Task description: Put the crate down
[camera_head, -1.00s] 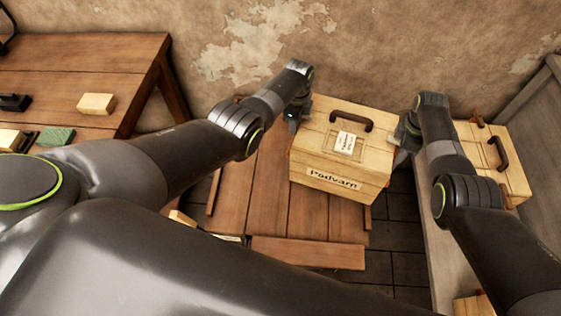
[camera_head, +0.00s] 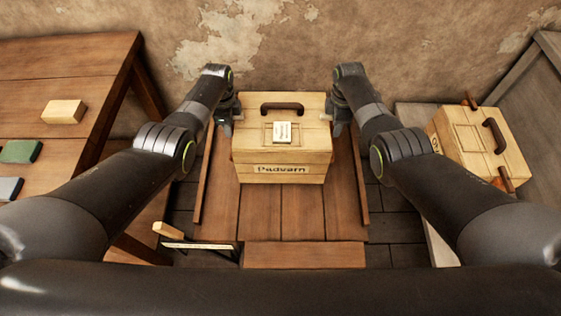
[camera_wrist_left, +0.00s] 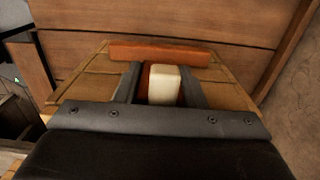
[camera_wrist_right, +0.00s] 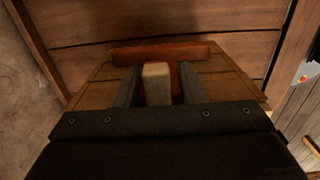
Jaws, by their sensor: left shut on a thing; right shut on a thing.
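The pale wooden crate (camera_head: 283,165), with a dark top handle, a small label and the front word "Padvarn", is level between my two grippers. My left gripper (camera_head: 231,113) is at its left side and my right gripper (camera_head: 337,115) at its right side. The left wrist view shows my left fingers shut on a pale block (camera_wrist_left: 163,86) at the crate's side. The right wrist view shows my right fingers likewise on a pale block (camera_wrist_right: 157,84). The crate is over a low plank table (camera_head: 285,220) with side rails. Whether its underside touches the planks is hidden.
A second similar crate (camera_head: 465,145) stands on a grey bench at the right. A wooden workbench (camera_head: 85,70) with several small blocks is at the left. A plastered wall is close behind. The low table's front planks are bare.

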